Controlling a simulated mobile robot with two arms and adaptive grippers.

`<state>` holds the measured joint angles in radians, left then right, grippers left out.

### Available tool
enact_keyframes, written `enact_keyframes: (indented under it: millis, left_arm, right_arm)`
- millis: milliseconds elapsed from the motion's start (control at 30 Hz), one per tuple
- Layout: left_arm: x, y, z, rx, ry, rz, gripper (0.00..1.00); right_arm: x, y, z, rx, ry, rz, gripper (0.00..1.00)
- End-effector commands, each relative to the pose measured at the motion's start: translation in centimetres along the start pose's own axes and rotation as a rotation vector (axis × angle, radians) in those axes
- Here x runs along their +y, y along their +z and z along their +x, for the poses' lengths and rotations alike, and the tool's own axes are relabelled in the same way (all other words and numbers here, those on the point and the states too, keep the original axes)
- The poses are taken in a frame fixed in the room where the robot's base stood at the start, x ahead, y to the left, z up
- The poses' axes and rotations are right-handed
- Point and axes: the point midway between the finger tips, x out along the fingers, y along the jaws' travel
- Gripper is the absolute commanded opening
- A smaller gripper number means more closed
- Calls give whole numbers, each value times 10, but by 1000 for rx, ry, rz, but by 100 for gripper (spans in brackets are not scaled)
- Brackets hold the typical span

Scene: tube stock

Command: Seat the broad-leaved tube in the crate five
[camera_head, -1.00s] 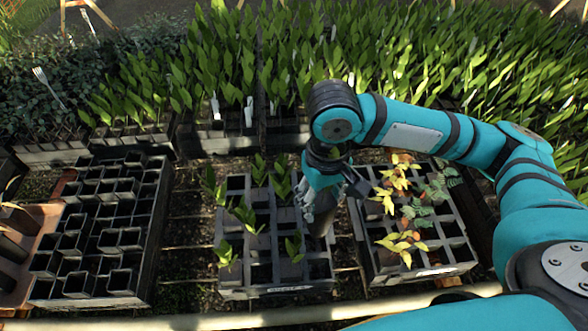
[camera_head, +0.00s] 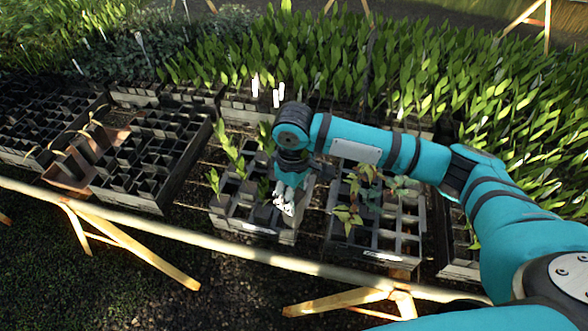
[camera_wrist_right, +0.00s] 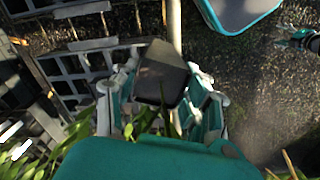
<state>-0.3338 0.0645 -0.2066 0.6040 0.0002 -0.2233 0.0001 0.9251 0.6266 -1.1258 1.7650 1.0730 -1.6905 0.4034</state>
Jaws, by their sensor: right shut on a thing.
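My right gripper (camera_head: 285,205) is over the front part of the middle crate (camera_head: 225,222) in the head view. In the right wrist view, the right gripper (camera_wrist_right: 165,95) is shut on a dark square tube (camera_wrist_right: 160,72). Green leaves (camera_wrist_right: 150,122) show beside the fingers, below the tube in that picture. The head view hides most of the held tube behind the hand, so I cannot tell its height over the crate. The middle crate has a small front label, too small to read, and holds several leafy tubes (camera_head: 232,155). My left gripper is not in view.
A crate with yellowish and green plants (camera_head: 375,235) stands right of the middle crate. A crate of dark empty-looking tubes (camera_head: 150,180) stands to the left. A pale rail (camera_head: 170,228) runs along the front. Dense leafy stock (camera_head: 340,65) fills the back.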

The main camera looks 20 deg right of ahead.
Motion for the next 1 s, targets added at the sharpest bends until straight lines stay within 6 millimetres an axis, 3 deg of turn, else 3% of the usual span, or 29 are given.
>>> enact_keyframes:
  millis: [33,100,333,467,733,1000]
  left_arm:
    - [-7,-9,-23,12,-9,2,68]
    - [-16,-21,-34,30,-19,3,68]
    - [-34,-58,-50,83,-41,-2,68]
    - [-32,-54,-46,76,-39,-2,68]
    - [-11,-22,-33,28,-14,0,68]
    - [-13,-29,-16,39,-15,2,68]
  right_arm:
    - [2,-10,-6,-4,-3,-76,0]
    - [7,-20,2,-4,-3,-180,0]
    - [15,-34,20,0,-1,-375,0]
    - [16,-35,25,0,0,-393,0]
    - [16,-35,34,1,1,-391,0]
    - [16,-35,46,2,1,-390,0]
